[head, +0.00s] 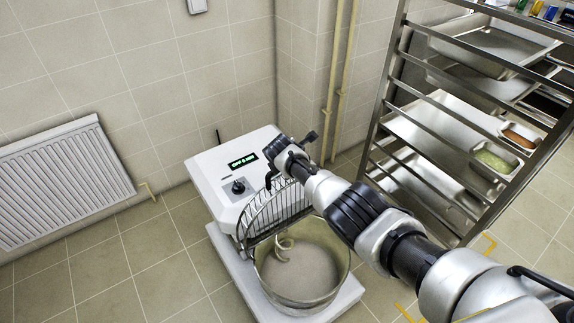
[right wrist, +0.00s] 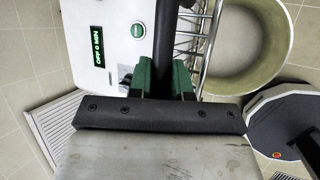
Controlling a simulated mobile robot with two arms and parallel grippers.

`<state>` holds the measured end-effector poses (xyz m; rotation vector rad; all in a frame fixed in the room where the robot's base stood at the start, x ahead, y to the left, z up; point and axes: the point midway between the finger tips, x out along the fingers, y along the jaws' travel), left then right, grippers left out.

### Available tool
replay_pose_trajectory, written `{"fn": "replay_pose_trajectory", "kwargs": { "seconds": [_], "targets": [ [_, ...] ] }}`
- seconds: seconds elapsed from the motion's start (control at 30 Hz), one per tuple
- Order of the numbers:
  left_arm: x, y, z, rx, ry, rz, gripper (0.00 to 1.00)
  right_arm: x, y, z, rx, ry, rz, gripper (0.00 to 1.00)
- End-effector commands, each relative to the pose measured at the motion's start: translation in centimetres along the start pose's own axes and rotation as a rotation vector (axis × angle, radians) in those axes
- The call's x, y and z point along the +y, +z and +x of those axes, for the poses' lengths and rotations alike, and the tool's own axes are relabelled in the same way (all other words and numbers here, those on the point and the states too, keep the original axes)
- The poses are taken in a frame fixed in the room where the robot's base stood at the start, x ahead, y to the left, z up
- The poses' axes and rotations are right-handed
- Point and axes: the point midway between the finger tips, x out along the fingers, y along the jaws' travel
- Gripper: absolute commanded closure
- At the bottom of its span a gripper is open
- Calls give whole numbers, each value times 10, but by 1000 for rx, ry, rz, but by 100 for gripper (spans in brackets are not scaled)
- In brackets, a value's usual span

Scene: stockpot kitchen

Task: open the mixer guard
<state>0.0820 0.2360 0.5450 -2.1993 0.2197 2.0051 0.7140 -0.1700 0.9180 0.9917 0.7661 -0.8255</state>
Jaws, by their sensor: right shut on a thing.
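The mixer (head: 228,180) is a white machine with a green display and a dark knob, standing on the floor. Its wire guard (head: 270,217) is tilted up at the back of the steel bowl (head: 300,285), so the bowl is uncovered and the spiral hook (head: 284,250) shows. My right gripper (head: 280,165) is at the guard's upper edge. In the right wrist view its green fingers (right wrist: 166,80) are shut on a black bar (right wrist: 166,35), which appears to be the guard's handle; the guard's wires (right wrist: 207,40) show beside it. My left gripper is out of view.
A steel rack (head: 385,100) with trays and food pans stands at the right. A white radiator (head: 62,185) is on the left wall, and pale pipes (head: 338,80) run up the corner. The tiled floor left of the mixer is clear.

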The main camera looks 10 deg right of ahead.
Motion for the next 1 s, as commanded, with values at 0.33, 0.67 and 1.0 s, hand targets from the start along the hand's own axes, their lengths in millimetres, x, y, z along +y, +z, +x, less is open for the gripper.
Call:
{"fn": "replay_pose_trajectory", "kwargs": {
  "seconds": [0.33,0.67,1.0],
  "targets": [
    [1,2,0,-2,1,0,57,0,0,0,1,-1,-1,57],
    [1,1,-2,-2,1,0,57,0,0,-2,1,0,0,56],
    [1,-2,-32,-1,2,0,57,1,1,-37,2,1,-1,56]
  ]
}}
